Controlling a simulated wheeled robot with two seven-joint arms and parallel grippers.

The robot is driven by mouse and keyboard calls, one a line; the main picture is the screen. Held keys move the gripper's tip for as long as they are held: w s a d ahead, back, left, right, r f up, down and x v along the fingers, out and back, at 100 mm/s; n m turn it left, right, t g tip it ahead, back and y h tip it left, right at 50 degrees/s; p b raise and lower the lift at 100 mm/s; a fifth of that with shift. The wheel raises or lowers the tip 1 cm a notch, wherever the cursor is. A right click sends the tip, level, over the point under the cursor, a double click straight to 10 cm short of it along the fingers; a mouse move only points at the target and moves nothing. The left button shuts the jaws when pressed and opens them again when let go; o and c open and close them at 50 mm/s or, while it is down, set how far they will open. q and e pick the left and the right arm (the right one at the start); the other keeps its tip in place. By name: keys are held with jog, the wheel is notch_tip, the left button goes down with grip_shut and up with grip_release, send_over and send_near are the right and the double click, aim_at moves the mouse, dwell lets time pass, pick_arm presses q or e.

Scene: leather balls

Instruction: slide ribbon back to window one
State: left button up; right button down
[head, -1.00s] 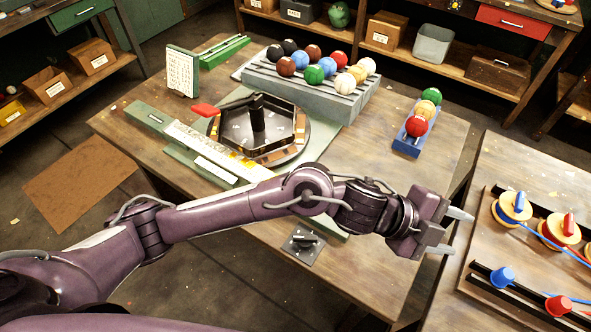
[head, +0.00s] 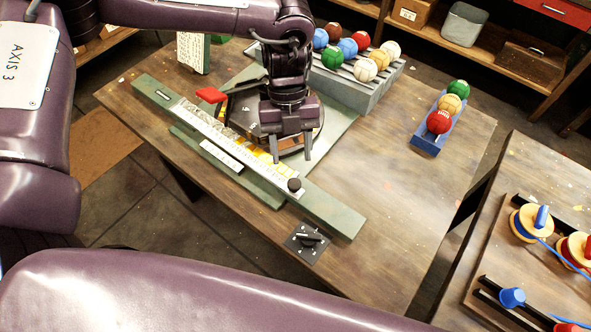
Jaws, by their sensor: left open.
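The ribbon (head: 216,124) is a pale strip with printed marks and yellowish patches, lying along a green rail (head: 331,213) on the wooden table. A small black knob (head: 295,185) stands at its right end. My left gripper (head: 291,156) points down with its two fingers apart and nothing between them. It is just behind the knob in the picture, over the edge of the dark round turntable, apart from the knob. The gripper and arm hide much of the turntable. Which printed patch is window one cannot be told. My right gripper is not in view.
A red paddle (head: 211,95) sticks up behind the ribbon. A black switch plate (head: 307,242) lies near the front edge. A grey rack (head: 371,88) with coloured balls and a blue tray (head: 425,138) with three balls stand behind. The table's right part is clear.

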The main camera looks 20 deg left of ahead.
aim_at(294, 182)
pick_arm(q)
jog(key=p+x, duration=0.1)
jog(key=x, duration=0.6)
jog(key=shift+p, duration=0.35)
grip_shut()
